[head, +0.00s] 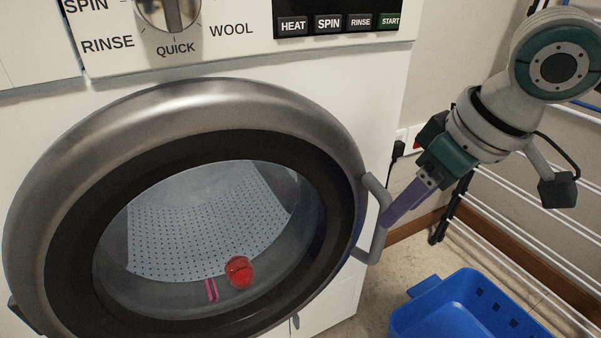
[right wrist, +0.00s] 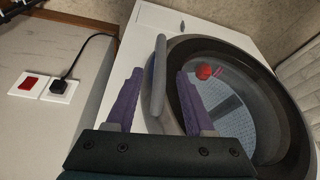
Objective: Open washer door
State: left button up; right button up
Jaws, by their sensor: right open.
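The washer door (head: 185,100) is a silver ring with a dark inner rim and a round window, and it appears shut. Its grey handle (head: 379,222) stands out at the door's right edge. My right gripper (head: 390,216) comes in from the right with its purple fingers at the handle. In the right wrist view the fingers are open, and the handle (right wrist: 159,70) shows between the two fingertips of my right gripper (right wrist: 158,76). Gaps show on both sides, so contact is not evident. My left gripper is not in view.
Through the window show a red ball (head: 239,271) and a pink item (head: 211,289). A blue basket (head: 470,290) stands on the floor at lower right. A white rack (head: 520,245) and wall lie behind my right arm. A plug (right wrist: 60,86) sits in a wall socket.

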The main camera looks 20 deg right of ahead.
aim_at(381, 229)
jog(key=b+x, duration=0.4)
jog(key=x, duration=0.3)
jog(key=shift+w+f, duration=0.1)
grip_shut()
dwell(1.2)
